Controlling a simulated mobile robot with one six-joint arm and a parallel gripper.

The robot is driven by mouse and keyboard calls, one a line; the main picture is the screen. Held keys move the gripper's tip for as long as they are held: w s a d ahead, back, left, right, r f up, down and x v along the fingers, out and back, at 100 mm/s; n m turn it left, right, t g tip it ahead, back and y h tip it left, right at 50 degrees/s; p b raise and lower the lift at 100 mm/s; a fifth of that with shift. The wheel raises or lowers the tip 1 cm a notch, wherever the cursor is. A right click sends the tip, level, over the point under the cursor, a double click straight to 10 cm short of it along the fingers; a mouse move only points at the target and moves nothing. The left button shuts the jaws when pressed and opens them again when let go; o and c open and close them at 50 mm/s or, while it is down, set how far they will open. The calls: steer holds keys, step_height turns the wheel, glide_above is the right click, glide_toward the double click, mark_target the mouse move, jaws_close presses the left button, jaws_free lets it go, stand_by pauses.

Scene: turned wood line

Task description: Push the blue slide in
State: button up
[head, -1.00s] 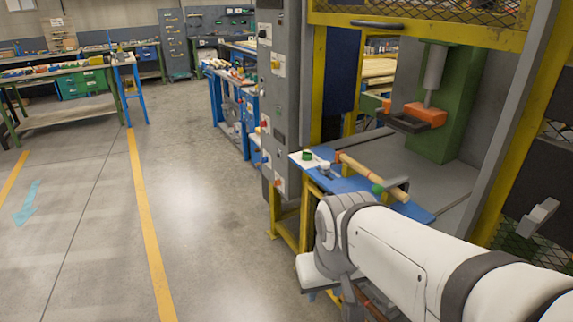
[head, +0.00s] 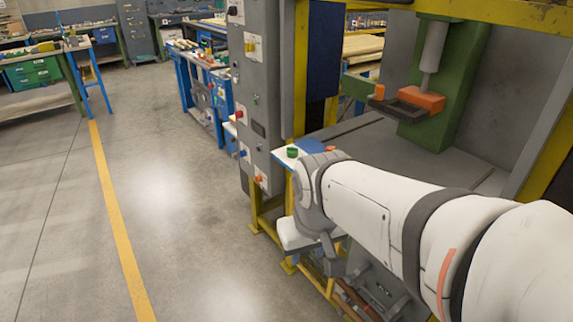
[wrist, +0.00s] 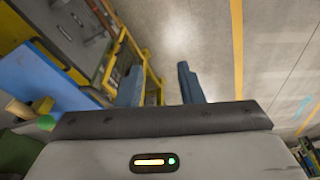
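The blue slide (head: 311,146) sits at the front of the yellow-framed press. In the head view my arm hides most of it, and only a small blue part at its back left shows. In the wrist view the blue slide (wrist: 40,75) lies at the left, with a pale wooden cylinder and a green-ended piece near its lower edge. My gripper (wrist: 160,85) is open and empty, its two fingers apart over the floor and to the right of the slide. In the head view the fingertips are not clearly seen.
A grey control cabinet (head: 258,90) stands left of the press. An orange and dark press head (head: 415,100) hangs inside on a green column. The floor to the left is clear, with a yellow line (head: 115,220).

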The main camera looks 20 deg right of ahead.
steer(key=w+d+n+g+h+b, duration=0.1)
steer(key=w+d+n+b, duration=0.1)
steer(key=w+d, duration=0.5)
steer(key=w+d+n+g+h+b, duration=0.1)
steer(key=w+d+b, duration=0.3)
steer(key=w, duration=0.5)
steer(key=shift+n, duration=0.3)
steer(key=f, duration=0.2)
steer(key=w+d+f, duration=0.1)
steer(key=f, duration=0.2)
steer(key=d+f, duration=0.1)
steer(key=f, duration=0.2)
steer(key=shift+w+d+f+p, duration=0.15)
steer(key=shift+d+p, duration=0.05)
steer(key=shift+p, duration=0.1)
steer(key=shift+c, duration=0.4)
jaws_close()
